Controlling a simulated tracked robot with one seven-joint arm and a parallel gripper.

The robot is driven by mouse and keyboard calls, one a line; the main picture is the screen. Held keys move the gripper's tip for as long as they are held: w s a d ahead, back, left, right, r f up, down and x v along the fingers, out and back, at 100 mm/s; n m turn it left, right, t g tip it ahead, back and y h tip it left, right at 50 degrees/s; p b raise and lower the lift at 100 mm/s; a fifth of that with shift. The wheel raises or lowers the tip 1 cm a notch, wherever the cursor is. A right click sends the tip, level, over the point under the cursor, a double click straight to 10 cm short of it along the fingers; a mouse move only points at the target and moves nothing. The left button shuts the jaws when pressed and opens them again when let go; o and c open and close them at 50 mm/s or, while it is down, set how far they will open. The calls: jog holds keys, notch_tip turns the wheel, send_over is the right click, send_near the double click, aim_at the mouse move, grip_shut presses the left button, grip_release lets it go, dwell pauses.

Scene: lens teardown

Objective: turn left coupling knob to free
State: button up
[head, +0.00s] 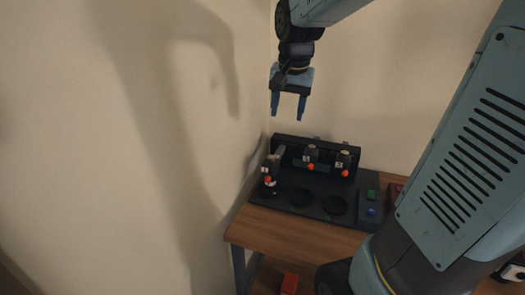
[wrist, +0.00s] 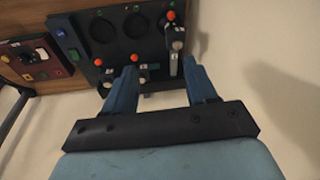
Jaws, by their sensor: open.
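A black fixture (head: 283,202) stands on the wooden table. Three orange-tipped parts show on it: a leftmost one (head: 268,180) at the front left, and a middle one (head: 311,166) and a right one (head: 345,173) along the back. I cannot tell which is the left coupling knob. In the wrist view the order is reversed, with the leftmost one (wrist: 170,16) at the right beside a grey lever. My gripper (head: 287,114) is open, empty and pointing down, above the back of the fixture and apart from it. Its fingers also show in the wrist view (wrist: 160,68).
A wall rises close on the left and behind.

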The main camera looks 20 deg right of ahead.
aim_at(270, 157)
jog(key=w+f+m+g, duration=0.1)
jog(key=w+f+m, duration=0.1)
jog(key=w+f, duration=0.3)
jog(key=w+f+m+g, duration=0.1)
jog(key=w+f+m, duration=0.1)
jog(key=w, duration=0.5)
jog(key=f, duration=1.4)
jog(key=shift+w+a+f, duration=0.1)
jog(key=shift+w, duration=0.15)
jog(key=shift+c, duration=0.4)
jog(key=c, duration=0.9)
jog(key=shift+a, duration=0.2)
jog(key=shift+c, duration=0.4)
jog(key=shift+d, duration=0.1)
